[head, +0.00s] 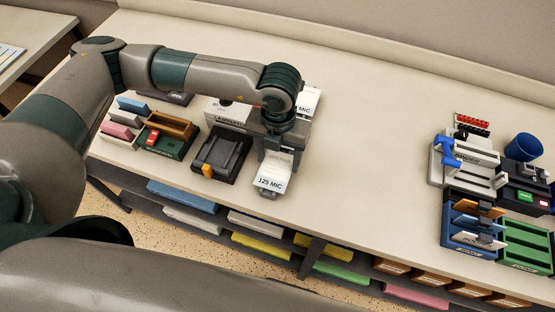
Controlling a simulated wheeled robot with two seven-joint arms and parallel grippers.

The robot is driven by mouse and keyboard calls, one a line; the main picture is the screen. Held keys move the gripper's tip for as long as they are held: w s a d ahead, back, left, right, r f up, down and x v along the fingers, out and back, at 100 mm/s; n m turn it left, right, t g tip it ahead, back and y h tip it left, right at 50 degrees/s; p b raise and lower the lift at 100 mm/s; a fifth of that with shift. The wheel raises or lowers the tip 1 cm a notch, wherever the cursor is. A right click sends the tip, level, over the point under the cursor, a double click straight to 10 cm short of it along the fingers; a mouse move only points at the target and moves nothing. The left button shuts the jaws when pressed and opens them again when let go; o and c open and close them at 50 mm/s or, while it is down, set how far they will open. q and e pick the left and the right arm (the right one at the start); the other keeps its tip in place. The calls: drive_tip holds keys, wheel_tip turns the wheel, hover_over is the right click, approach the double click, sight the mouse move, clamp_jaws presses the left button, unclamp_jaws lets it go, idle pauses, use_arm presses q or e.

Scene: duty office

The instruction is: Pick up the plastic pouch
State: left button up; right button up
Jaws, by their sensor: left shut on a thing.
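My left gripper (280,152) points down over the desk, to the right of the black device. It is shut on a pale, thin thing that I take to be the plastic pouch (284,162). The pouch is at a white holder marked "125 MIC" (270,183); I cannot tell whether it is clear of the holder. The gripper hides much of the pouch. A similar white-labelled holder (309,101) shows behind the gripper. My right gripper is not in view.
A black device (221,153) and a laminator (228,111) stand left of the gripper. At the right are a binder machine (466,160), a blue cup (523,147) and green trays (524,244). The desk's middle (370,150) is clear.

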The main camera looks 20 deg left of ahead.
sight(279, 163)
use_arm(q)
drive_tip(key=shift+r, duration=0.15)
drive_tip(key=shift+r+p, duration=0.2)
drive_tip(key=shift+p, duration=0.35)
wheel_tip(279, 163, up, 4)
drive_tip(key=b, duration=0.3)
drive_tip(key=shift+f, duration=0.25)
drive_tip(key=s+d+r+b, duration=0.2)
drive_tip(key=d+r+b, duration=0.2)
drive_tip(key=d+r, duration=0.3)
drive_tip(key=shift+s+d+r+b, duration=0.2)
drive_tip(key=shift+s+d+b, duration=0.2)
drive_tip(key=shift+d, duration=1.8)
